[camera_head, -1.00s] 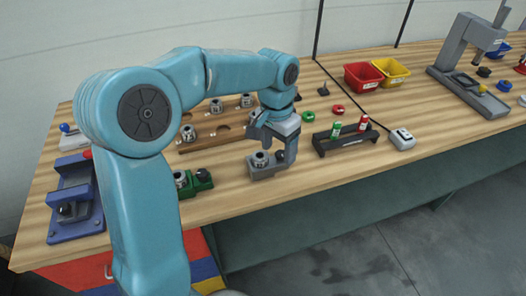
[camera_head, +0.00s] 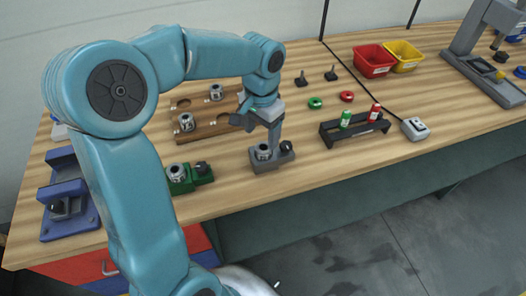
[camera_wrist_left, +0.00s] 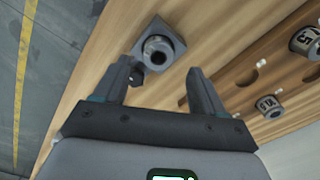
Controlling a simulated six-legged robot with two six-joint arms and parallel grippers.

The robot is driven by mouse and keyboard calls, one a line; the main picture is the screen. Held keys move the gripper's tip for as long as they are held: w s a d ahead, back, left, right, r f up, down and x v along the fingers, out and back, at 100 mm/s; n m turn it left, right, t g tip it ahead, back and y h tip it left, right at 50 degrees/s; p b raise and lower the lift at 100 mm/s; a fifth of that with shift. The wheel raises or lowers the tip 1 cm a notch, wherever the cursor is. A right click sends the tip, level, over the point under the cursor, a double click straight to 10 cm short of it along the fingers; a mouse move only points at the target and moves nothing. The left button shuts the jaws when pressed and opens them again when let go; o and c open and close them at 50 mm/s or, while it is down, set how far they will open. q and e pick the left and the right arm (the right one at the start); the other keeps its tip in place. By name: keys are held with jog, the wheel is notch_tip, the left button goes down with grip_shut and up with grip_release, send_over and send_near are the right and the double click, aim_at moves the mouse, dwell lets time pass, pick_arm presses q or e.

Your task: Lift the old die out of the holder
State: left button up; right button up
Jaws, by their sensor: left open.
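A grey holder (camera_head: 267,166) stands near the front edge of the bench, with a round steel die (camera_head: 263,152) upright in it and a black knob (camera_head: 286,147) beside the die. In the left wrist view the holder (camera_wrist_left: 172,40) and die (camera_wrist_left: 157,48) show beyond the fingers, with the knob partly hidden. My left gripper (camera_head: 259,122) is open and empty, with its fingers apart from the die. It also shows in the left wrist view (camera_wrist_left: 162,82). My right gripper is not in view.
A green holder (camera_head: 190,180) with another die is left of the grey one. Behind is a wooden rack (camera_head: 208,132) with several dies. A black stand (camera_head: 355,130) with two small bottles is at right. A blue fixture (camera_head: 68,195) stands at far left.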

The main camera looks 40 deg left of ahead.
aim_at(264, 145)
pick_arm(q)
jog(key=f, duration=0.6)
jog(key=shift+w, duration=0.3)
jog(key=shift+s+d+r, duration=0.1)
jog(key=shift+s, duration=0.05)
jog(key=shift+c, duration=0.6)
grip_shut()
